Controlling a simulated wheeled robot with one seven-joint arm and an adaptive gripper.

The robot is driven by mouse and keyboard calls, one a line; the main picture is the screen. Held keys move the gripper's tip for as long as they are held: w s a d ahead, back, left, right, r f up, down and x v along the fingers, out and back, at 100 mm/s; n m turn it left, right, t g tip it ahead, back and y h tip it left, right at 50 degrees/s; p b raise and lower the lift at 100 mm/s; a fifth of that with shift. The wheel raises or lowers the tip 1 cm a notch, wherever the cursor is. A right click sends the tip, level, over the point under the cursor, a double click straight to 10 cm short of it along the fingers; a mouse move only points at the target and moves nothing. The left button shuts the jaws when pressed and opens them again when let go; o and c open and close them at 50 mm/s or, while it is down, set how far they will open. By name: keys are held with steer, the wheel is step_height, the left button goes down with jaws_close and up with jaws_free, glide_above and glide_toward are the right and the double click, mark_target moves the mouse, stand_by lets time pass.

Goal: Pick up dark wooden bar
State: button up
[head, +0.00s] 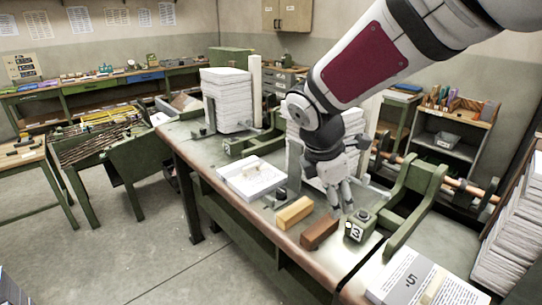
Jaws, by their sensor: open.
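The dark wooden bar (319,232) lies near the front edge of the green workbench, in the lower middle of the head view. A lighter yellow-brown wooden bar (294,213) lies just left of it. My gripper (342,211) points down above and slightly behind the dark bar's right end. Its fingers are open and hold nothing that I can see. I cannot tell the exact height gap between the fingertips and the bar.
A small green block marked 3 (358,226) stands close to the dark bar's right. A green clamp frame (416,200) stands further right. A white tray of paper (252,178) lies to the left. Tall paper stacks (227,98) stand behind. A booklet (408,279) lies at front right.

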steer(key=w+a+f+n, duration=0.3)
steer(key=w+f+n, duration=0.3)
steer(key=f, duration=0.1)
glide_above(320, 226)
steer(key=s+a, duration=0.2)
steer(key=f, duration=0.7)
steer(key=shift+w+d+b, duration=0.15)
steer(key=shift+w+b, duration=0.1)
steer(key=shift+b, duration=0.1)
steer(key=shift+p+x, duration=0.35)
steer(key=shift+x, duration=2.75)
steer(key=shift+r, duration=0.1)
steer(key=c, duration=1.2)
